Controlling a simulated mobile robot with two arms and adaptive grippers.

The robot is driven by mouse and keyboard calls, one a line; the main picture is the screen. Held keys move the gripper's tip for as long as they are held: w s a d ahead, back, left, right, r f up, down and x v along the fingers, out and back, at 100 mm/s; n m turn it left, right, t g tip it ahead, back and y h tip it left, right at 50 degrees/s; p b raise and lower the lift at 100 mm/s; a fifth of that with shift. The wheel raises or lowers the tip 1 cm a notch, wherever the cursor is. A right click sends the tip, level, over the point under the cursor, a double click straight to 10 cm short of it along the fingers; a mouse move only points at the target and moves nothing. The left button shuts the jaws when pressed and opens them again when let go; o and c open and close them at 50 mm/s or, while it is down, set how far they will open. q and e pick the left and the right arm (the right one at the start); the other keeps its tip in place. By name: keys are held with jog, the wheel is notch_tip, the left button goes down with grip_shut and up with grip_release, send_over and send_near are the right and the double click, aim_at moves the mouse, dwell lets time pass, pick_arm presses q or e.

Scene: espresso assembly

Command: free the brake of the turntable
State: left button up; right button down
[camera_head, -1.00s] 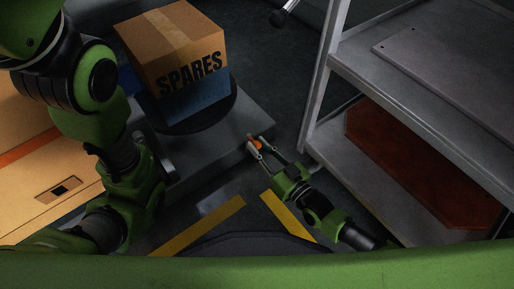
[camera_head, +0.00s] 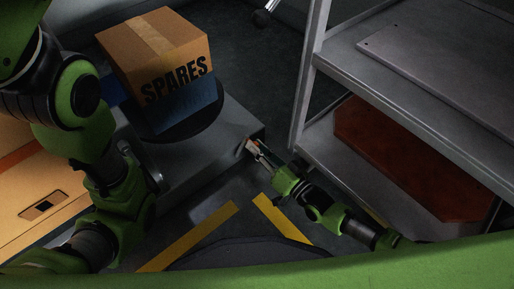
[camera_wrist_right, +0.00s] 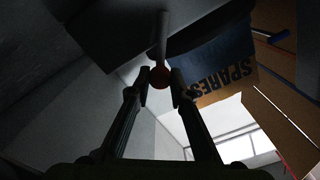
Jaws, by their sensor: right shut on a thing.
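The turntable (camera_head: 200,127) is a dark round plate on a grey block, with a cardboard box (camera_head: 165,58) marked SPARES on it. The brake lever (camera_wrist_right: 162,35) is a pale rod ending in a red knob (camera_wrist_right: 160,78) in the right wrist view. My right gripper (camera_head: 252,147) is at the block's right end. It is shut on the knob, whose sides sit between the two fingertips (camera_wrist_right: 161,88). In the head view the fingers mostly hide the knob. My left arm is at the left, but its gripper is not visible.
A grey metal shelf unit (camera_head: 390,75) stands close to the right of my right arm, with a reddish-brown board (camera_head: 400,160) on its lower shelf. An orange-tan cabinet (camera_head: 40,205) is at the left. Yellow floor stripes (camera_head: 190,236) mark the open floor in front.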

jog(key=shift+f, duration=0.1)
jog(key=c, duration=1.8)
grip_release()
jog(key=v, duration=1.2)
